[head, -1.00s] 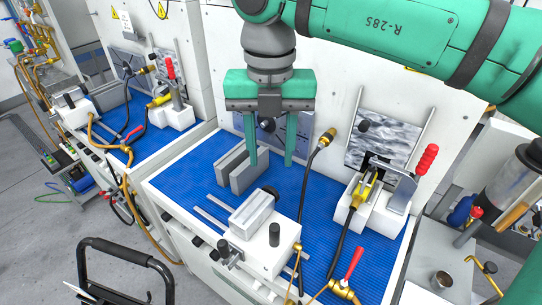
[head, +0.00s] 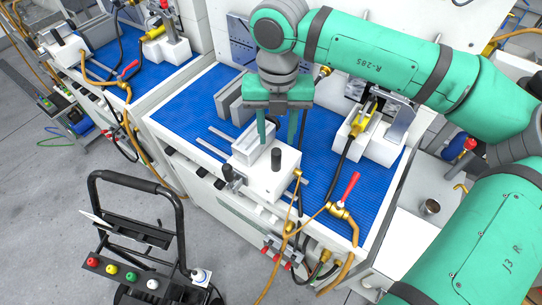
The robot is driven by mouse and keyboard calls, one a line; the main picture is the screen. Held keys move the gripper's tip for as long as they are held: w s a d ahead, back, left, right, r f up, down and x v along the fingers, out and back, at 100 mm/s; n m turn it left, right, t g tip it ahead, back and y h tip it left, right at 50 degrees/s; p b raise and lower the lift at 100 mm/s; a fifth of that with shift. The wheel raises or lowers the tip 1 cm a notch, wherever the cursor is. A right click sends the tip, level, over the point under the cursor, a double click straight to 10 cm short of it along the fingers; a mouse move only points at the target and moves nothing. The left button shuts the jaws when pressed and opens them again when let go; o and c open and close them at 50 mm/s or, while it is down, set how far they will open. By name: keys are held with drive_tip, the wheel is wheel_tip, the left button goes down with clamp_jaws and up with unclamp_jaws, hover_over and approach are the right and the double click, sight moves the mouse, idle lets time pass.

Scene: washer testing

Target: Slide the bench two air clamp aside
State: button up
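The air clamp (head: 268,180) on the blue-topped bench is a white block with a pale grey metal jaw piece (head: 252,143) and an upright black knob (head: 276,158). It sits near the bench's front edge, at two thin metal rails. My gripper (head: 277,138) points down with two green fingers spread apart and nothing between them. It is over the back of the clamp, behind the black knob. I cannot tell whether the fingertips touch the clamp. The fingers hide a little of the block's rear and the mat behind.
Grey upright plates (head: 232,98) stand behind the clamp on the blue mat (head: 190,117). A second white fixture (head: 372,143) with a yellow fitting is at right. A red-handled valve (head: 344,195) and hoses lie at front right. A black-framed cart (head: 140,235) stands on the floor in front.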

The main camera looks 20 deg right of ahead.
sight(276, 152)
wheel_tip(276, 152, down, 9)
drive_tip(key=shift+w+f, duration=0.1)
drive_tip(key=shift+f, duration=0.1)
drive_tip(key=shift+d+f, duration=0.15)
clamp_jaws()
